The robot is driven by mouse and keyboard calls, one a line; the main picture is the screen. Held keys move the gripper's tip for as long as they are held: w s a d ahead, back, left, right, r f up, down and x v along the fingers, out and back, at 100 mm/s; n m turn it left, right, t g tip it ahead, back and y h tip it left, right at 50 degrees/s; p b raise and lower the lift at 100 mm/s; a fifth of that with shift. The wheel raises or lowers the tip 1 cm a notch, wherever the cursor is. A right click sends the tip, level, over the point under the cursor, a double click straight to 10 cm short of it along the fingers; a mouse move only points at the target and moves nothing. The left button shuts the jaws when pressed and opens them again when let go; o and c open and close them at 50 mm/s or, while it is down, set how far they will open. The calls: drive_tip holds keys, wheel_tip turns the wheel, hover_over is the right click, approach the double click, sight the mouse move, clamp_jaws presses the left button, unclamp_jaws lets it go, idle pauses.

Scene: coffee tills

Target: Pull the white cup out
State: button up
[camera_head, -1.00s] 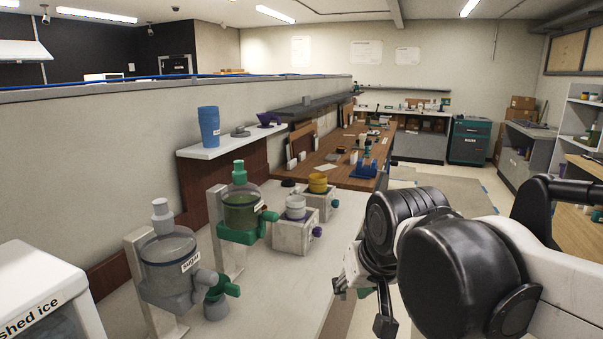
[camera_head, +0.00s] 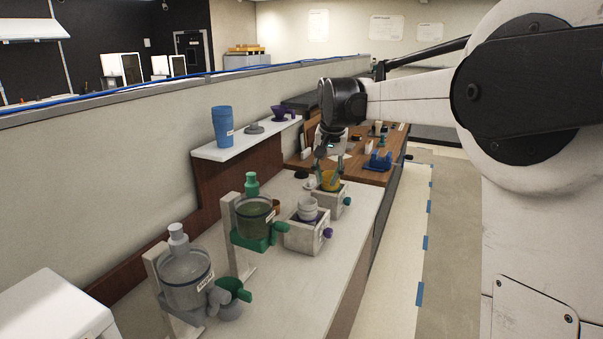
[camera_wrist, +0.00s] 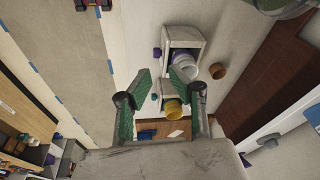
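The white cup (camera_head: 308,209) stands upright in a pale open-topped box (camera_head: 307,238) with a purple knob, on the counter; it may be a stack, with more than one rim showing. In the wrist view the white cup (camera_wrist: 189,71) and its box (camera_wrist: 183,40) lie beyond my fingertips. My gripper (camera_wrist: 161,76) is open and empty, its green-padded fingers spread wide. In the head view my gripper (camera_head: 330,170) hangs downward over the yellow cup (camera_head: 329,182), behind the white cup. The yellow cup (camera_wrist: 174,108) shows between the fingers in the wrist view.
A green-lidded container (camera_head: 256,217) and a grey dispenser (camera_head: 187,275) stand nearer on the counter. A small brown cup (camera_wrist: 218,72) sits beside the white cup. A blue tumbler (camera_head: 222,126) stands on the shelf along the wall. The floor to the right is clear.

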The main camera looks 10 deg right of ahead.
drive_tip(key=w+f+m+g+p, duration=0.15)
drive_tip(key=w+p, duration=0.25)
drive_tip(key=w, duration=0.6)
drive_tip(key=m+g+p, duration=0.1)
drive_tip(key=p, duration=0.3)
hover_over(315, 203)
wheel_tip(315, 203, down, 8)
drive_tip(key=shift+w+f, duration=0.1)
drive_tip(key=shift+f, duration=0.05)
wheel_tip(315, 203, down, 8)
drive_tip(key=b, duration=0.2)
drive_tip(key=shift+f+b, duration=0.15)
drive_tip(key=shift+b, duration=0.2)
drive_tip(key=shift+r, duration=0.2)
clamp_jaws()
